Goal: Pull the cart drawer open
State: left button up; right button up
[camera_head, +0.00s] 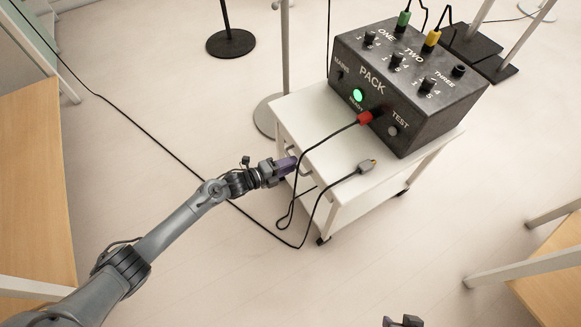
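The white cart (317,124) stands right of centre, its drawer side facing my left arm. The drawer front sits under the cart's top at its left side, and my gripper partly covers it. I cannot see clearly whether the drawer stands out from the cart. My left gripper (287,166) has its purple fingers at the drawer front, by the handle. I cannot tell whether they touch or close on the handle. My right gripper (402,321) shows only as dark fingertips at the bottom edge, with a gap between them, away from the cart.
A black PACK box (407,82) with knobs and a lit green button stands on the cart. A red plug (365,118) is in it; a grey plug (366,166) lies on the top. Their cables hang near my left gripper. Stand bases (231,43) and wooden tables (37,190) stand around.

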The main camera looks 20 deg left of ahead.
pick_arm(q)
jog(key=shift+w+d, duration=0.3)
jog(key=shift+d, duration=0.05)
jog(key=shift+f, duration=0.1)
grip_shut()
